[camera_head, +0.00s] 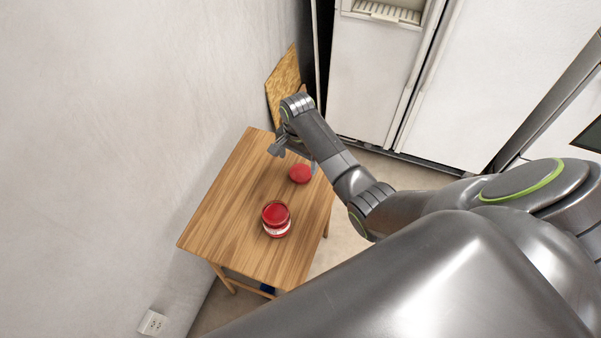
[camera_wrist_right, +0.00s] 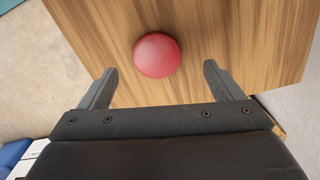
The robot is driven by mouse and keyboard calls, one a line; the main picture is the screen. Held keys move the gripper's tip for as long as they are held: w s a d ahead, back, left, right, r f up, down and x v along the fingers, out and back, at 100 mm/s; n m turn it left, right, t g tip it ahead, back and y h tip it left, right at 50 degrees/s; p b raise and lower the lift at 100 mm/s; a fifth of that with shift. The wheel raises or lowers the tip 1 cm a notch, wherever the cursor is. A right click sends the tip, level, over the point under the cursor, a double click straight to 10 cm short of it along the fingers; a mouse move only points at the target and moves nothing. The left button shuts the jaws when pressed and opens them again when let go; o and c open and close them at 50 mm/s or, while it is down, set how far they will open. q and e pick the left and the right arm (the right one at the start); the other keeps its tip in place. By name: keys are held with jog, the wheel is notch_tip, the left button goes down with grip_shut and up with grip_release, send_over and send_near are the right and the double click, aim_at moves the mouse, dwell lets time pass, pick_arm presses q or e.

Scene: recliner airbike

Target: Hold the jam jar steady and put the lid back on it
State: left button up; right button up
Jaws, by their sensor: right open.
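The jam jar (camera_head: 276,219) stands upright on the small wooden table (camera_head: 225,215), with red jam showing at its top. The round red lid (camera_head: 300,174) lies flat on the table, apart from the jar and farther back. The lid also shows in the right wrist view (camera_wrist_right: 157,55), just ahead of and between the fingertips. My right gripper (camera_head: 292,154) is open and empty above the table's back part, close to the lid; its fingers (camera_wrist_right: 157,78) are spread on either side in the wrist view. The jar is outside the wrist view. My left gripper is not in view.
The white wall (camera_head: 110,120) runs along the table's left side. A wooden board (camera_head: 284,80) stands behind the table by the wall. A white fridge (camera_head: 375,75) is at the back. The table's left and front parts are clear.

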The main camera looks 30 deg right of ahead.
aim_at(301, 172)
jog(key=shift+f, duration=0.15)
jog(key=shift+d+f, duration=0.25)
jog(key=shift+f, duration=1.05)
jog(key=shift+d+f, duration=0.2)
jog(key=shift+f, duration=1.1)
jog(key=c, duration=1.1)
